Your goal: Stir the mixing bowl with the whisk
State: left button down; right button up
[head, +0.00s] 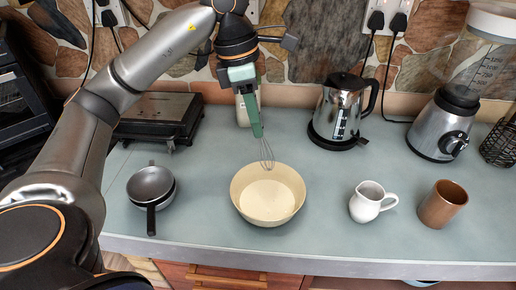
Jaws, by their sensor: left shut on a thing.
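The cream mixing bowl (268,212) stands upright on the grey-blue counter near its front edge. The whisk (267,154) has a green handle and a wire head and hangs nearly upright. My left gripper (246,92) points down and is shut on the whisk's handle. The whisk's wire end is at the far rim of the bowl in the head view; I cannot tell whether it is above or inside the bowl. The inside of the bowl looks plain cream. My right gripper is not in view.
Stacked dark pans (151,187) stand left of the bowl. A white jug (370,202) and a brown cup (442,204) stand to the right. A kettle (343,110), a blender (445,125) and a contact grill (160,117) line the back. Bare counter surrounds the bowl.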

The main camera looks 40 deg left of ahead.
pick_arm(q)
jog(key=shift+w+d, duration=0.1)
notch_tip(320, 180, down, 13)
jog(key=b, duration=1)
dwell(0.5)
jog(key=shift+d+r, duration=0.1)
jog(key=shift+r, duration=0.05)
